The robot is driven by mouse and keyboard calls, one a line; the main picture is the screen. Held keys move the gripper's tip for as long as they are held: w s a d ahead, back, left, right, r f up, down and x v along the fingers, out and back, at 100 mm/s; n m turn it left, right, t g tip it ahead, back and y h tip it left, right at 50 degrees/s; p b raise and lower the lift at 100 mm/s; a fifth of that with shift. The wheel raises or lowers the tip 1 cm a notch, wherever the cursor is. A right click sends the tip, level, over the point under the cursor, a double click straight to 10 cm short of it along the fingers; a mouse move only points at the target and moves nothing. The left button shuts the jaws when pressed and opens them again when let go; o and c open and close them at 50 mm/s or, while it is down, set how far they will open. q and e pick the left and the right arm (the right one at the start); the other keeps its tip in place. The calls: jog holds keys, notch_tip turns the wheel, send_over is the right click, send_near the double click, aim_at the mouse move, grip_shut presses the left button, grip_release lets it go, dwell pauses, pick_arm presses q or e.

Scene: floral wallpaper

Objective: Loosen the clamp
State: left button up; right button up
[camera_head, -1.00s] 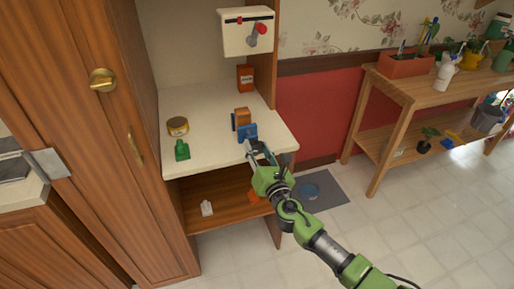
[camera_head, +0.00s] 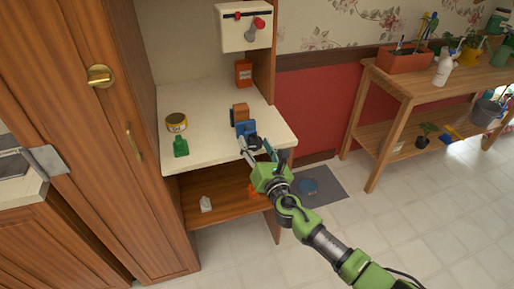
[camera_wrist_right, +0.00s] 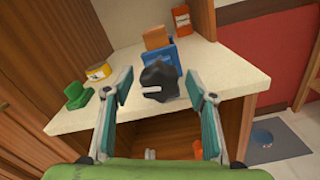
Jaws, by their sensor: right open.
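The blue clamp (camera_head: 243,126) stands at the front edge of the white worktop, with a brown wooden block (camera_head: 240,110) at its back. In the right wrist view the clamp's blue body (camera_wrist_right: 180,57) has a black knob (camera_wrist_right: 157,82) on its near side, facing me. My right gripper (camera_head: 256,149) is open and empty, just in front of the clamp. In the wrist view its fingers (camera_wrist_right: 158,92) are spread to the left and right of the knob, with gaps on both sides. My left gripper is not in view.
A wall box (camera_head: 243,29) hangs above. A lower shelf (camera_head: 222,190) holds a small white object (camera_head: 206,204).

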jog(key=v, duration=1.2)
